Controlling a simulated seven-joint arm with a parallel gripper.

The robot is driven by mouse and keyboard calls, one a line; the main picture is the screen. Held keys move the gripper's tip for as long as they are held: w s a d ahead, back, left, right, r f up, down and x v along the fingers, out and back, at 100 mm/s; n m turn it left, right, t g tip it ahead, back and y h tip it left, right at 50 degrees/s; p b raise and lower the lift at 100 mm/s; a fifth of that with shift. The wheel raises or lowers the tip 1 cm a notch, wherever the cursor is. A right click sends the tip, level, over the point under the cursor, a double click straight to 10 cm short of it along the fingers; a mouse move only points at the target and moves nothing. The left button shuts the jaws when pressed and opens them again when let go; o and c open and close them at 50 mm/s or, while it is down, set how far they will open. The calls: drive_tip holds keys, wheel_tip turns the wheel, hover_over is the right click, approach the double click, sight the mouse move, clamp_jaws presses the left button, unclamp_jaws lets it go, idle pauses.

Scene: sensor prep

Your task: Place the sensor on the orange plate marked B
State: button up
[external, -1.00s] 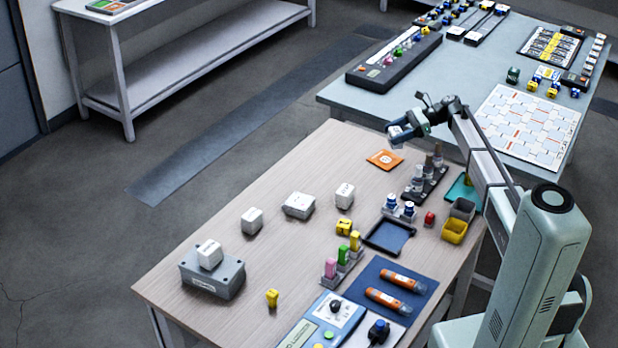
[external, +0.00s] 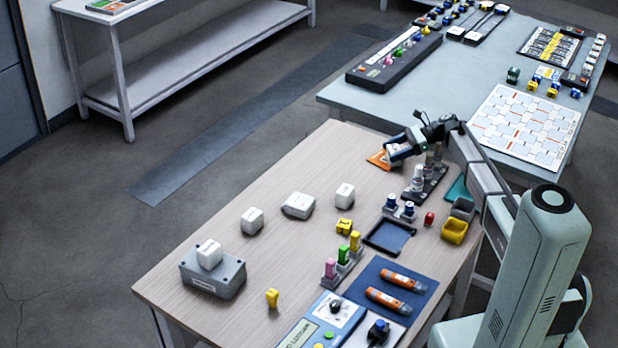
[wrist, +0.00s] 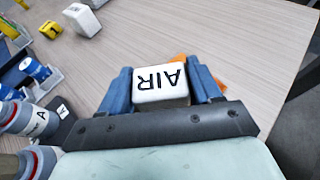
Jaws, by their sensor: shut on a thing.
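My gripper (external: 397,156) is low over the orange plate (external: 376,161) at the far end of the wooden table. In the wrist view my gripper (wrist: 163,80) has its two blue fingers on either side of a white block sensor marked AIR (wrist: 160,86). It is shut on this sensor. Only slivers of the orange plate (wrist: 208,78) show past the sensor and fingers. The plate's letter is hidden. I cannot tell whether the sensor touches the plate.
A dark rack with grey-capped bottles (external: 418,178) stands close beside my gripper. Several other white blocks (external: 298,205) stand along the table, one on a grey box (external: 212,277). A yellow cube (external: 344,227) and blue-capped vials (external: 391,202) are nearer the middle. The table's far edge is close to the plate.

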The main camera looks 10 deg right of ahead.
sight(398, 148)
drive_tip(key=o, duration=1.1)
drive_tip(key=shift+r, duration=0.15)
drive_tip(key=v, duration=0.4)
drive_tip(key=shift+d+r, duration=0.15)
drive_tip(key=shift+d, duration=0.25)
drive_tip(key=shift+r, duration=3.55)
